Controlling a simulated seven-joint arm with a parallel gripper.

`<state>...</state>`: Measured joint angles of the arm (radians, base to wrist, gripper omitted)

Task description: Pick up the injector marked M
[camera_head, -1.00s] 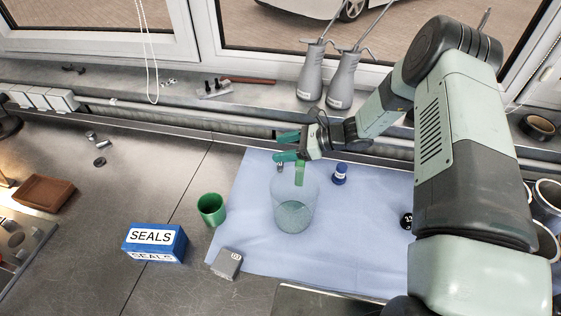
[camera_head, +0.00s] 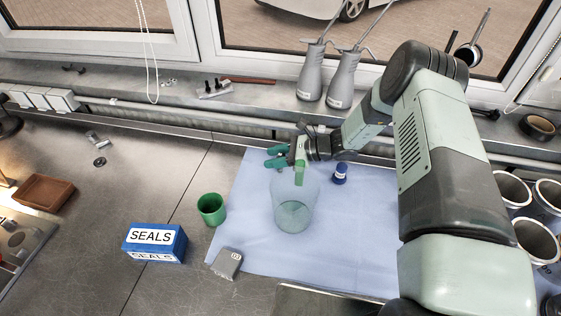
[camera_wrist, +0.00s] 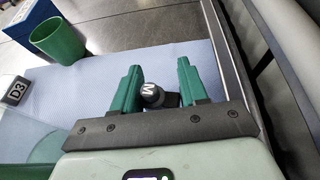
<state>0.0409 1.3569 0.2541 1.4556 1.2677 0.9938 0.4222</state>
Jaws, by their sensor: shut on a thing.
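The injector marked M (camera_wrist: 152,91) shows in the wrist view as a dark, round-topped piece with a pale M on its end, between my two green fingers. My gripper (camera_wrist: 159,68) is shut on it. In the head view my gripper (camera_head: 272,157) is over the far left part of the blue mat (camera_head: 251,232), just behind the clear beaker (camera_head: 293,217). There the injector is hidden by the fingers. I cannot tell whether it still touches the mat.
A blue labelled piece (camera_head: 340,174) stands right of the beaker. A green cup (camera_head: 211,209), a blue SEALS box (camera_head: 154,243) and a grey block marked D3 (camera_head: 227,263) are at the left. Two spouted cans (camera_head: 329,78) stand on the sill.

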